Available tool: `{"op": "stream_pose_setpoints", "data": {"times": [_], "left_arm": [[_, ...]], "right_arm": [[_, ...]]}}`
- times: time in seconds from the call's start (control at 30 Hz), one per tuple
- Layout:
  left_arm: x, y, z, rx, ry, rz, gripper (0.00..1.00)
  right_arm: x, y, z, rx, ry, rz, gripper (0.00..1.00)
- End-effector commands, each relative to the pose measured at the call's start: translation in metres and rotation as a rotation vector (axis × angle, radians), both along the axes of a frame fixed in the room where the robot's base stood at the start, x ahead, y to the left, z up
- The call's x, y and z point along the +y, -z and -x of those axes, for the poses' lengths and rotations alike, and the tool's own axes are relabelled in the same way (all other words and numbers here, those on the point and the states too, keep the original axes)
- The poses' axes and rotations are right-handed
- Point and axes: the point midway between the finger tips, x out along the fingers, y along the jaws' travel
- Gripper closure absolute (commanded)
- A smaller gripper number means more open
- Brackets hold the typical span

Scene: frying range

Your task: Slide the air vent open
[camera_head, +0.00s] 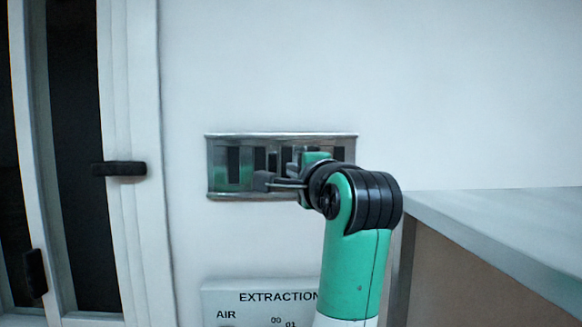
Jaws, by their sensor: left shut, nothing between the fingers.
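The air vent (219,157) is a metal grille set in the white wall, with a frame and dark vertical slots. My left gripper (261,184) is in front of the vent's lower middle, with its fingers pointing left. It is shut with nothing held. I cannot tell whether it touches the vent. My wrist and green arm hide the vent's lower right part. Several dark slots show between the metal slats. My right gripper is not in view.
A white-framed door or window with a black handle (119,168) stands at the left. A panel (229,294) lettered EXTRACTION and AIR is below the vent. A grey counter (500,228) is at the right. The wall above the vent is clear.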

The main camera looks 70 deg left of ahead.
Motion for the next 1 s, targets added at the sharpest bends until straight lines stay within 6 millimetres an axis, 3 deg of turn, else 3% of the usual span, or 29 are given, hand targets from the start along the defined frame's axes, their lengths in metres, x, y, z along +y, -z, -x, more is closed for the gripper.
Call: {"op": "stream_pose_setpoints", "data": {"times": [0.1, 0.2, 0.5, 0.67, 1.0], "left_arm": [[-0.002, -0.006, -0.013, 0.006, -0.005, 0.001, 1.00], [-0.032, 0.005, -0.012, -0.002, 0.001, 0.001, 1.00], [-0.090, 0.002, -0.012, 0.001, -0.003, 0.000, 1.00], [-0.100, 0.000, -0.011, 0.001, -0.006, 0.001, 1.00], [-0.101, 0.000, -0.011, 0.001, -0.007, 0.001, 1.00]], "right_arm": [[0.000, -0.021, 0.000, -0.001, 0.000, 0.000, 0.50], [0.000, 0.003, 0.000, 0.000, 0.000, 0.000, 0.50], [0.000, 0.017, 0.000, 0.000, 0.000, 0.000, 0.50], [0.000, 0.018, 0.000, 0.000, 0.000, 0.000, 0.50], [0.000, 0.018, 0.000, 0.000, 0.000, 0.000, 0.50]]}}
